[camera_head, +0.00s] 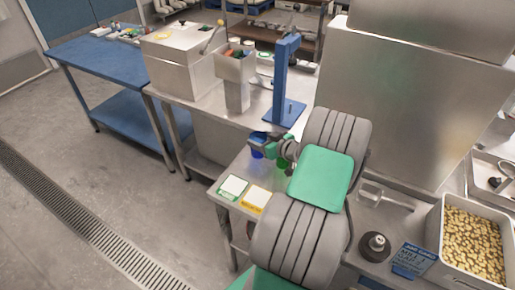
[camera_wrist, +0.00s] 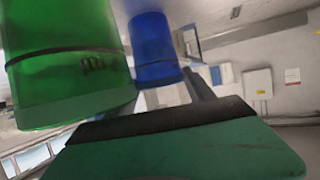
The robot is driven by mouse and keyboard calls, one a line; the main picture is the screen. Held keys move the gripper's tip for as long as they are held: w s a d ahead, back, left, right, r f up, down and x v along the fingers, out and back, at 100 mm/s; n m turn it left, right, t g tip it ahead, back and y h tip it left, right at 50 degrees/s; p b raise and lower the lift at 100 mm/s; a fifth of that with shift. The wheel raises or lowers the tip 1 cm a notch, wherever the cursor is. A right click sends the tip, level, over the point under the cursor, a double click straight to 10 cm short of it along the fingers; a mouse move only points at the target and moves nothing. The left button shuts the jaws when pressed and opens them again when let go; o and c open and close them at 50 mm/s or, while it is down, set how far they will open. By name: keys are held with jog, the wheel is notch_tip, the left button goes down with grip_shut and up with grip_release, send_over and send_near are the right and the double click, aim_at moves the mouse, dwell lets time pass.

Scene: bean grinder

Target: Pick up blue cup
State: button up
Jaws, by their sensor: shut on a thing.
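The blue cup (camera_head: 258,152) is at the end of my gripper (camera_head: 262,143) in the head view, above the metal counter's near edge. My arm and the gripper partly hide it. In the wrist view the blue cup (camera_wrist: 155,46) is just beyond my gripper's green palm, with a grey finger (camera_wrist: 199,86) along its right side. My gripper is shut on it. The other finger is not clearly seen. A translucent green cup (camera_wrist: 70,70) fills the left of the wrist view, nearer the camera. It also shows beside my wrist in the head view (camera_head: 283,165).
A blue stand (camera_head: 286,85) rises behind the gripper, with a metal bin (camera_head: 236,80) to its left. White and yellow cards (camera_head: 245,194) lie on the counter in front. A large metal box (camera_head: 400,95) stands to the right. A bean tray (camera_head: 472,240) is at the lower right.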

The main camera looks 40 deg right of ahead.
jog(key=c, duration=0.5)
jog(key=shift+c, duration=0.2)
notch_tip(320, 180, up, 10)
jog(key=b, duration=0.1)
